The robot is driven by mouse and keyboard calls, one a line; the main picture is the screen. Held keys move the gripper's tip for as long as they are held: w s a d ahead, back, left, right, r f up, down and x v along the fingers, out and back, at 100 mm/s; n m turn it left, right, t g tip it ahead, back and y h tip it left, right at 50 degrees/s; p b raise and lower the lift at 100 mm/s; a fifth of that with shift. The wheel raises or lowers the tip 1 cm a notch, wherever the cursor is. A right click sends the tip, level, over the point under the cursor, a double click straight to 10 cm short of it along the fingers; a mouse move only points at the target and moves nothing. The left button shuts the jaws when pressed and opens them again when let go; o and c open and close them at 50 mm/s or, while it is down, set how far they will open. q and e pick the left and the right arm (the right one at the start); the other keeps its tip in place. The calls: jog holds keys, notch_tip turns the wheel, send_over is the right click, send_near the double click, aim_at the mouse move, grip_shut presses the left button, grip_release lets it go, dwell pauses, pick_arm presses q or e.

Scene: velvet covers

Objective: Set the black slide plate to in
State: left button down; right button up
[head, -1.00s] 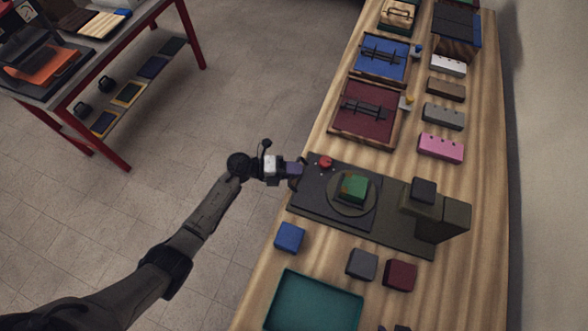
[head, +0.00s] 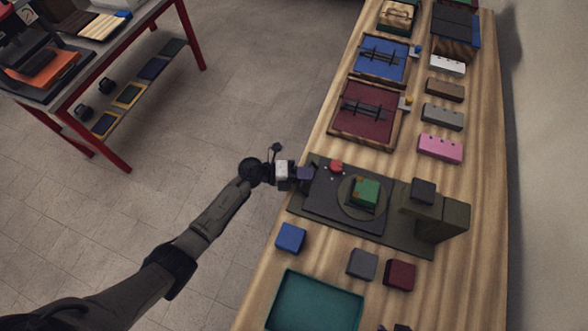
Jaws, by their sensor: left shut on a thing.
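The black slide plate (head: 335,207) lies on the dark base (head: 398,236) of a press-like device on the wooden bench. It carries a round dark disc with a green block (head: 365,192) on it, and a red knob (head: 336,167) sits near its far left corner. The dark upright head (head: 436,211) of the device stands at the right end of the base. My left gripper (head: 307,174) is shut at the plate's left edge, on what looks like the plate's handle, which the fingers mostly hide. My right gripper is not in view.
A blue block (head: 290,238), a grey block (head: 362,264) and a dark red block (head: 400,275) stand in front of the device. A teal tray (head: 315,302) lies nearer. A maroon tray (head: 366,115) and a pink block (head: 440,148) are beyond it.

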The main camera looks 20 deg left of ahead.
aim_at(328, 187)
pick_arm(q)
jog(key=d, duration=0.6)
jog(key=shift+w+d+r+p, duration=0.1)
jog(key=shift+d+p, duration=0.2)
jog(key=shift+d, duration=0.05)
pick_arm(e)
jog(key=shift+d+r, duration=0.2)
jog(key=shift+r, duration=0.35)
pick_arm(q)
jog(key=shift+d, duration=0.45)
jog(key=c, duration=1.5)
grip_release()
jog(key=shift+o, duration=0.2)
jog(key=v, duration=1.3)
jog(key=shift+a+p, duration=0.35)
jog(key=shift+p, duration=0.05)
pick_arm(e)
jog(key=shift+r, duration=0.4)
